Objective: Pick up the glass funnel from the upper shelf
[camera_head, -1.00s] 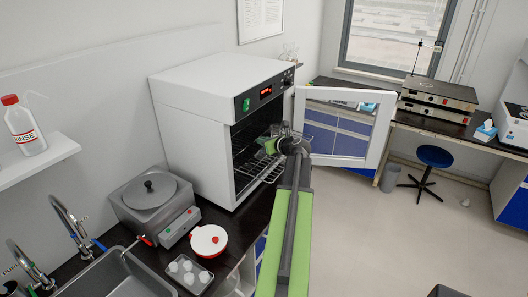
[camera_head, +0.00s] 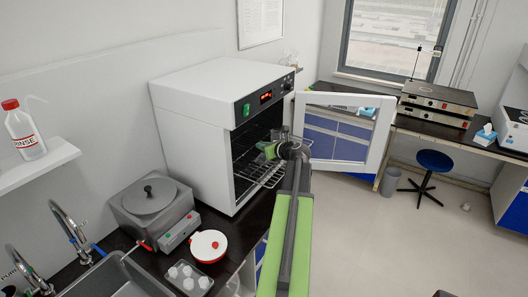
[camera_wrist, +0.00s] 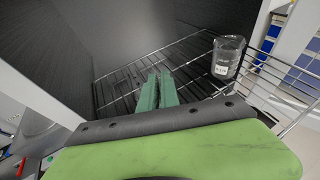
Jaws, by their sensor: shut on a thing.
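My gripper (camera_head: 269,150) is at the open front of the white oven (camera_head: 190,125), over its wire shelf. In the wrist view its two green fingers (camera_wrist: 157,88) are nearly together above the wire shelf (camera_wrist: 185,62). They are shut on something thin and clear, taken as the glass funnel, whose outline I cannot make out. A clear glass vessel (camera_wrist: 228,57) with a white label stands on the shelf to the right of the fingers, apart from them. My arm hides part of the oven's opening in the head view.
The oven door (camera_head: 345,132) stands open to the right. Below the oven's left side are a grey bath (camera_head: 148,205), a white-and-red round pot (camera_head: 208,246) and a tray of small white cups (camera_head: 189,278) on the black counter.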

